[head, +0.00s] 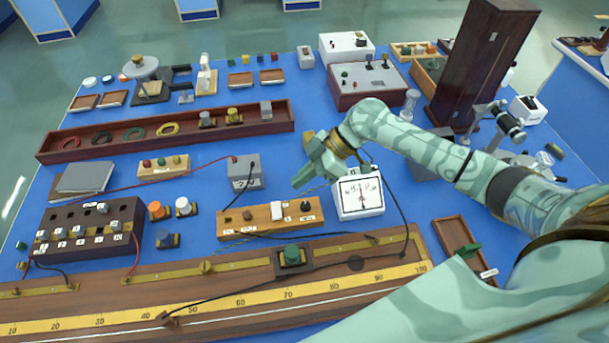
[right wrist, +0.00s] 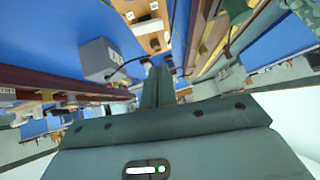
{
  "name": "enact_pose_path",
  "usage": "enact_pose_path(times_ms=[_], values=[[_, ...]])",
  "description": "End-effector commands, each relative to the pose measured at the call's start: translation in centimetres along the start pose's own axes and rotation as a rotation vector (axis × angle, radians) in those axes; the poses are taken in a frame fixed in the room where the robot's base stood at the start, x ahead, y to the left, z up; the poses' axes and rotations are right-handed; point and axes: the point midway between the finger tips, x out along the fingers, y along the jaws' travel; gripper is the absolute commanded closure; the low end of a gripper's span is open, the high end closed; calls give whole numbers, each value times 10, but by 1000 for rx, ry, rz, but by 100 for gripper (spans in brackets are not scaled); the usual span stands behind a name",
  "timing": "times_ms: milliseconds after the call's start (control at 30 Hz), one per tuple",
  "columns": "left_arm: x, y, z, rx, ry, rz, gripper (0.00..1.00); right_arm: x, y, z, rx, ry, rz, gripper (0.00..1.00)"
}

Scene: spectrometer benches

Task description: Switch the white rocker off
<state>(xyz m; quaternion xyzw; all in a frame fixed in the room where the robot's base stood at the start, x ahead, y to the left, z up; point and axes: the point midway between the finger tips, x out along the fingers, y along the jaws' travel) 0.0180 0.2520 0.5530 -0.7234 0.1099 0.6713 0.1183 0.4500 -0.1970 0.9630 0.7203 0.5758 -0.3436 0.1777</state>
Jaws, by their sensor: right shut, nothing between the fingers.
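The white rocker (head: 277,211) is a small block on a wooden switch board (head: 258,220), near the middle of the bench in the head view. A dark brown switch and a black knob share the board. My right gripper (head: 301,181) is shut and empty, above and behind the board, with its fingertips apart from the rocker. In the right wrist view, its closed dark green fingers (right wrist: 158,80) point toward the board (right wrist: 150,28), which shows at the top. I cannot tell the rocker's tilt at this size. My left gripper is not in view.
A white dial meter (head: 358,194) stands right of the board, close to my right gripper. A grey box (head: 246,172) stands behind its left part. A long wooden bridge with a scale (head: 215,300) lies in front. Dark leads cross nearby.

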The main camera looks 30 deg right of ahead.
Motion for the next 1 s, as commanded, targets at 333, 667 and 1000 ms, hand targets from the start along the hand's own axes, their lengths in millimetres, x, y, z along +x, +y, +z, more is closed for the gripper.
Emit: enact_pose_path(times_ms=[333, 667, 1000], values=[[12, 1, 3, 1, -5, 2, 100, 72, 0, 8, 4, 0, -2, 100], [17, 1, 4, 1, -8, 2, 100, 91, 0, 28, 0, -1, 0, 100], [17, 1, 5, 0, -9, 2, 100, 92, 0, 30, -3, -1, 4, 100]])
